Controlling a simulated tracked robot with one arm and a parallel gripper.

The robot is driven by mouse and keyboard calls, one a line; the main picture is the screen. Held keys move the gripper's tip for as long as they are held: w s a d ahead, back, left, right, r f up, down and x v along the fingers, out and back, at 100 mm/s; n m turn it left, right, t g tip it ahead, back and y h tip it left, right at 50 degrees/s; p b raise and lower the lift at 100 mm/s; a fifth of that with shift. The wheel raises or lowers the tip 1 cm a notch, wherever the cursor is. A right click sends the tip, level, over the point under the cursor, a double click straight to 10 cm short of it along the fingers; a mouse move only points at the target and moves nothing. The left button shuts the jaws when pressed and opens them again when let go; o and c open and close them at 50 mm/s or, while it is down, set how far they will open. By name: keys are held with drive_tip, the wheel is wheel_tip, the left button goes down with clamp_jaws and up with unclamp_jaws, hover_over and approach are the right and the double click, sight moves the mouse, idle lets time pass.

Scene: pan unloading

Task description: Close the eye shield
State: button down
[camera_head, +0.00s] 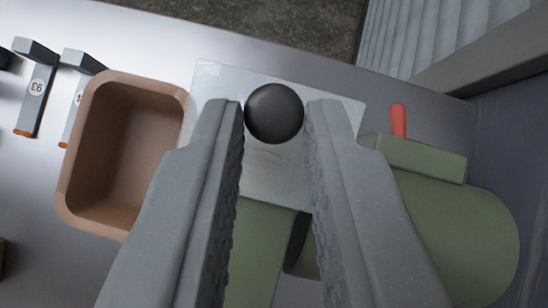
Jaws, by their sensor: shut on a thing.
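The eye shield (218,80) is a clear, pale plate in the upper middle of the view, lying above part of a green machine (450,240). A round black knob (274,112) sits on the shield. My gripper (275,118) has its two grey fingertips on either side of the knob and is shut on it. The fingers hide parts of the shield and the machine. The shield's exact tilt cannot be told from this view.
A brown pan (80,205) stands to the left, close to the shield's edge. Grey numbered holders (36,88) with orange tips lie farther left. A red lever (398,120) sticks up at the right. A corrugated panel (415,35) is at the upper right.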

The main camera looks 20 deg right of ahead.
drive_tip(key=shift+w+a+f+g+p, duration=0.15)
drive_tip(key=shift+g+p, duration=0.2)
drive_tip(key=shift+p, duration=0.85)
drive_tip(key=shift+w+a+r+g+p, duration=0.15)
drive_tip(key=shift+g+p, duration=0.2)
drive_tip(key=shift+p, duration=0.85)
drive_tip(key=p, duration=0.1)
drive_tip(key=g+p, duration=0.1)
drive_tip(key=p, duration=0.1)
drive_tip(key=shift+w+f+h, duration=0.15)
drive_tip(key=shift+f+h, duration=0.1)
drive_tip(key=shift+h, duration=0.15)
drive_tip(key=shift+a+f+p, duration=0.15)
drive_tip(key=shift+f+p, duration=0.05)
drive_tip(key=shift+p, duration=1)
drive_tip(key=c, duration=1.3)
unclamp_jaws()
drive_tip(key=shift+a, duration=0.1)
drive_tip(key=shift+c, duration=0.2)
drive_tip(key=shift+w+d+r, duration=0.1)
drive_tip(key=shift+d, duration=0.1)
drive_tip(key=shift+d+r, duration=0.1)
drive_tip(key=shift+r, duration=0.05)
